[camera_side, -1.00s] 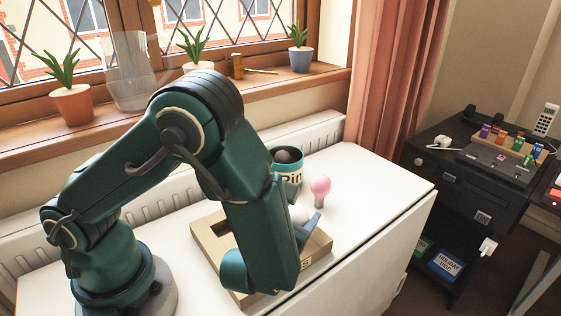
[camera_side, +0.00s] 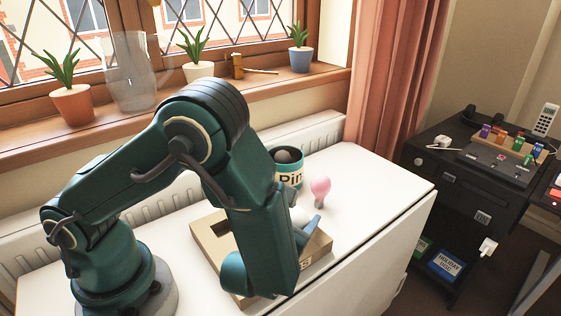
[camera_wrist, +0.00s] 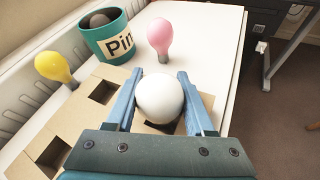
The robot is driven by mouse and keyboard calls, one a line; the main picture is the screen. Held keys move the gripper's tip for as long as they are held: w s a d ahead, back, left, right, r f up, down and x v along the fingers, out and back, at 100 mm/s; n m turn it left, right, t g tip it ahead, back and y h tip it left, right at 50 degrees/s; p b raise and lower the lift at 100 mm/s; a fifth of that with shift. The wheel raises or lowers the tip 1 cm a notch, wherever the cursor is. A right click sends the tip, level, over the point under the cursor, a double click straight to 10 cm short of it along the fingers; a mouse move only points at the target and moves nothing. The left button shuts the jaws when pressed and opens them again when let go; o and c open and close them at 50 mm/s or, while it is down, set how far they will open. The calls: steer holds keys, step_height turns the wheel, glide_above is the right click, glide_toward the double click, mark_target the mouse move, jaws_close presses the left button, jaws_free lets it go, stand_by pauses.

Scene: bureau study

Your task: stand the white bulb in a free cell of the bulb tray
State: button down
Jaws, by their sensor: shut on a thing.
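The white bulb (camera_wrist: 160,98) is between the two blue fingers of my gripper (camera_wrist: 160,100), which is shut on it, in the wrist view. The bulb is over a dark cell at the near right of the cardboard bulb tray (camera_wrist: 72,122); how deep its base sits is hidden. In the side view my arm covers much of the tray (camera_side: 318,254), and part of the white bulb (camera_side: 299,214) shows beside the blue finger (camera_side: 313,228). Two empty square cells show at the left of the tray in the wrist view.
A yellow bulb (camera_wrist: 54,67) is at the tray's far left corner. A pink bulb (camera_wrist: 160,37) stands on the white surface behind the tray, next to a teal and white pot (camera_wrist: 108,38) with a dark round thing inside. White surface is clear at the right.

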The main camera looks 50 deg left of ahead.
steer(key=shift+f, duration=0.55)
steer(key=shift+c, duration=0.9)
jaws_free()
steer(key=shift+r, duration=3.55)
